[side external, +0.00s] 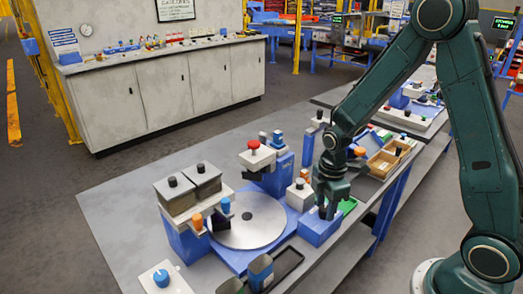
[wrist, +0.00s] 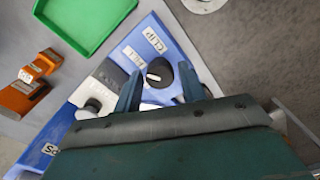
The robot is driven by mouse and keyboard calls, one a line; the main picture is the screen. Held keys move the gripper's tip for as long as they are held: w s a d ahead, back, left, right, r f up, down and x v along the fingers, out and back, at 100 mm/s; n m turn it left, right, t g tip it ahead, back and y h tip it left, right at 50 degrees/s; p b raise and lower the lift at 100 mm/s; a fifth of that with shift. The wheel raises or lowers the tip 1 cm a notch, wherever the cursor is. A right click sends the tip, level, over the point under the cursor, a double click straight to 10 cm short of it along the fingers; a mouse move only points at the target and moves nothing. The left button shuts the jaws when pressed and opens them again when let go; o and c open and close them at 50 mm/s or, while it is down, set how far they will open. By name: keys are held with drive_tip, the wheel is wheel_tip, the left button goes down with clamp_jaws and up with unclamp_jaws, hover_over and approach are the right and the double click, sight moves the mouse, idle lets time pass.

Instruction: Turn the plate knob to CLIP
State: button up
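The plate knob (wrist: 158,72) is black with a white pointer mark, on a blue panel (wrist: 175,35) in the wrist view. A white CLIP label (wrist: 150,38) lies just above it in the picture, and a second, hard-to-read label (wrist: 131,56) lies to its upper left. The pointer mark seems to point left, below both labels. My gripper (wrist: 160,85) is open, with one finger on each side of the knob and gaps showing. In the side view my gripper (side external: 326,208) points down over a blue box (side external: 318,230) and hides the knob.
A green tray (wrist: 85,20) lies beside the panel, with orange blocks (wrist: 25,88) further left. In the side view a round grey plate (side external: 246,220), a red-topped button post (side external: 254,150) and a white-topped block (side external: 299,195) stand left of my gripper.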

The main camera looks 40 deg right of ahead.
drive_tip(key=c, duration=0.6)
drive_tip(key=shift+c, duration=0.2)
drive_tip(key=shift+m, duration=0.5)
drive_tip(key=m, duration=1.1)
drive_tip(key=o, duration=1)
